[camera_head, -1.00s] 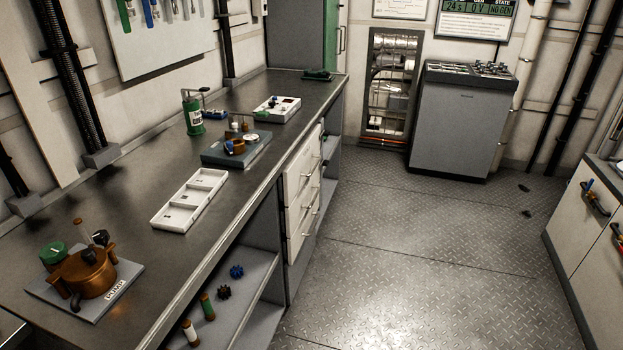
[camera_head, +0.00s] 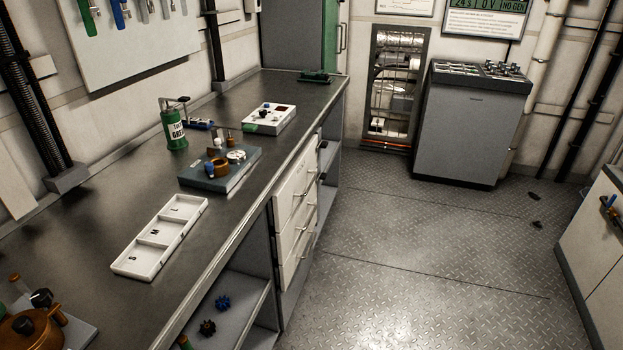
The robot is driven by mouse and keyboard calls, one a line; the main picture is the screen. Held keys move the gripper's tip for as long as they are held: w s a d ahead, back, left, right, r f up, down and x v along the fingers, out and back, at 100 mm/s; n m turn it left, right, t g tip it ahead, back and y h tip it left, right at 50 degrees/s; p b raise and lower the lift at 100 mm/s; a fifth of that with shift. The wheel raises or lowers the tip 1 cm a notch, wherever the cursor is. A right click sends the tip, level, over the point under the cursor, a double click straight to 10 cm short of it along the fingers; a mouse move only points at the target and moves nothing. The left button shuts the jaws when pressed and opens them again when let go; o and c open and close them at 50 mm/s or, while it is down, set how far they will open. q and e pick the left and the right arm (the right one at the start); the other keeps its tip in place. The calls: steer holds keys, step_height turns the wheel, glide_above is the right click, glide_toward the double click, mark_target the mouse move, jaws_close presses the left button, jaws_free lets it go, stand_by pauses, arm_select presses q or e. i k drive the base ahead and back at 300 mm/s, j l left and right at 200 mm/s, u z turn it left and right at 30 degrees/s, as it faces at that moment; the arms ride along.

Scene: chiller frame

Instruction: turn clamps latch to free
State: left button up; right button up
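Neither of my grippers shows in the head view. No clamp or latch can be made out clearly. An open frame in the far wall (camera_head: 396,88) holds silvery pipes or cylinders and an orange strip low down; its details are too small to tell. A copper-coloured pot-like device (camera_head: 22,334) on a light plate is cut off at the lower left. A teal block (camera_head: 222,170) with a copper ring and small parts sits mid-bench.
The dark bench (camera_head: 110,232) runs along the left with a white three-part tray (camera_head: 160,237), a green canister (camera_head: 173,129) and a white box (camera_head: 269,119). A grey cabinet (camera_head: 468,130) stands right of the frame. The metal floor (camera_head: 420,250) is largely clear, with small dark items near the right.

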mark_target(322, 177)
steer(key=i+l+u, duration=0.15)
steer(key=u, duration=0.25)
steer(key=i+l+u, duration=0.1)
steer(key=u, duration=0.25)
steer(key=l+u, duration=0.4)
steer(key=i+j, duration=0.05)
